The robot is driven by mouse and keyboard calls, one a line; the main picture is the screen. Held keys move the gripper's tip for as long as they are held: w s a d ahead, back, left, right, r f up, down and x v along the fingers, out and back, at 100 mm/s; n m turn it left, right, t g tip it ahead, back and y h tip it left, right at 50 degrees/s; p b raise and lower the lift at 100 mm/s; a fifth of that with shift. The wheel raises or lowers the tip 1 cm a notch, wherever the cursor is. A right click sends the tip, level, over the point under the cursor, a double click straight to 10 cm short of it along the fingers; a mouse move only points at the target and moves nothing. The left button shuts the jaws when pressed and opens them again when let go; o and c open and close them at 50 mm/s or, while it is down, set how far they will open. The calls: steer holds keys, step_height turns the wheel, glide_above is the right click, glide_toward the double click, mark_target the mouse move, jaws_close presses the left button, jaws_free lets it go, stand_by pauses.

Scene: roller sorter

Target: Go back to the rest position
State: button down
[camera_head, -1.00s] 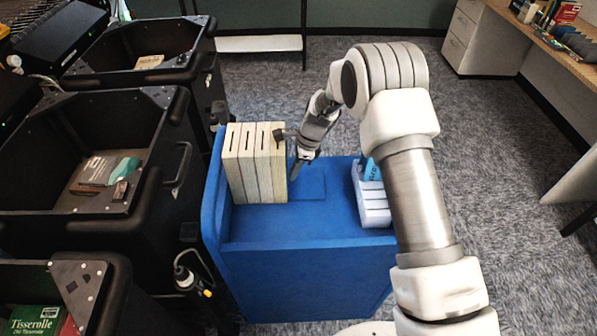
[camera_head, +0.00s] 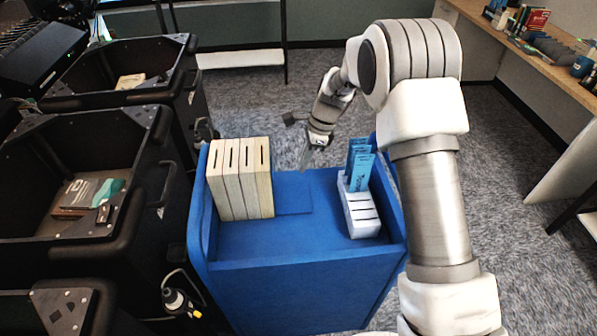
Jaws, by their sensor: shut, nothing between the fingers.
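My gripper (camera_head: 306,158) points down above the back part of the blue cart (camera_head: 290,262). Its fingers look shut and hold nothing. It is to the right of a cream slotted block (camera_head: 241,182) on the cart and to the left of a white slotted rack (camera_head: 362,214). It is apart from both. The white rack holds several light-blue packets (camera_head: 360,166) in its rear slots, and its front slots show empty. My arm covers part of the cart's right side.
Black bins (camera_head: 75,190) on the left hold a few items, including a teal packet (camera_head: 108,193). A wooden desk (camera_head: 520,50) stands at the upper right. A blue pad (camera_head: 294,193) lies bare between the block and rack. Carpet is open behind the cart.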

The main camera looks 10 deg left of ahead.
steer(key=s+d+r+n+t, duration=0.1)
steer(key=s+d+r+n, duration=0.2)
steer(key=s+d+r, duration=0.5)
steer(key=s+d+r+n+t, duration=0.1)
steer(key=d+r+n+t, duration=0.15)
steer(key=r, duration=0.95)
steer(key=s+d+r+n+t+h, duration=0.1)
steer(key=s+d+n, duration=0.2)
steer(key=s, duration=0.4)
steer(key=s+d+r+n+t+h, duration=0.1)
steer(key=s+d+r+n, duration=0.1)
steer(key=s, duration=0.5)
steer(key=s+d+r+n+t+h, duration=0.1)
steer(key=s+d+r+n, duration=0.1)
steer(key=s+d+n, duration=0.2)
steer(key=s+d, duration=0.2)
steer(key=shift+s+d+r, duration=0.25)
steer(key=shift+s+d, duration=0.05)
steer(key=shift+s, duration=0.1)
steer(key=shift+n, duration=0.25)
